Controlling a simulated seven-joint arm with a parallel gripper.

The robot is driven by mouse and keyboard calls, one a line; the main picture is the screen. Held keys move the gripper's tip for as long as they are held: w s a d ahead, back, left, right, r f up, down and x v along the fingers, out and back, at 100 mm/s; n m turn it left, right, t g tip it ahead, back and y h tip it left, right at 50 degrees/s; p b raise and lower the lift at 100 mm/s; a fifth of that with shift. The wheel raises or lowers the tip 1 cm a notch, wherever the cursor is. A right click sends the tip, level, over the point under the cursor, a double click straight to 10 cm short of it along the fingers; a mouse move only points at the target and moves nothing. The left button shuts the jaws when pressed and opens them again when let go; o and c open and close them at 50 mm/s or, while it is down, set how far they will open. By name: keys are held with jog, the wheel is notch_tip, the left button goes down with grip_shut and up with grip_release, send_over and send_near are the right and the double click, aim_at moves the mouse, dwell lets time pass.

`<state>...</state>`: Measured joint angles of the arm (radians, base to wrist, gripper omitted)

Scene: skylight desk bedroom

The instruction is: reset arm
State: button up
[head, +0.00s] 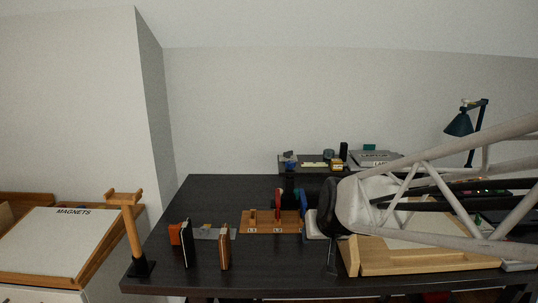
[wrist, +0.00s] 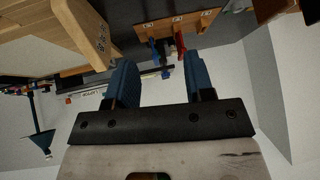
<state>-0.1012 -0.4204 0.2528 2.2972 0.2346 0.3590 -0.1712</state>
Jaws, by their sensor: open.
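My gripper (wrist: 160,76) is open, with two blue fingers spread apart and nothing between them in the wrist view. In the head view my white lattice arm reaches in from the right. The black gripper end (head: 326,213) is over the dark desk (head: 210,190), just right of a wooden board (head: 257,228) labelled L1 and L2. The fingers are hard to make out there. The wrist view shows the labelled board (wrist: 205,20) beyond the fingertips, with a red piece (wrist: 180,44) and a blue piece (wrist: 153,50) by it.
Dark and brown upright book-like items (head: 187,243) stand at the desk's front left beside a wooden post (head: 132,235). A wooden tray (head: 420,262) lies below my arm. A dark lamp (head: 459,124) stands back right. The desk's back left is clear.

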jog(key=s+d+g+h, duration=0.1)
jog(key=s+d+g, duration=0.1)
jog(key=s, duration=0.9)
jog(key=s+d+m+g+h, duration=0.1)
jog(key=s+d, duration=0.4)
jog(key=s, duration=0.5)
jog(key=shift+s+f+g, duration=0.3)
jog(key=shift+s+g, duration=0.1)
jog(key=shift+g, duration=0.5)
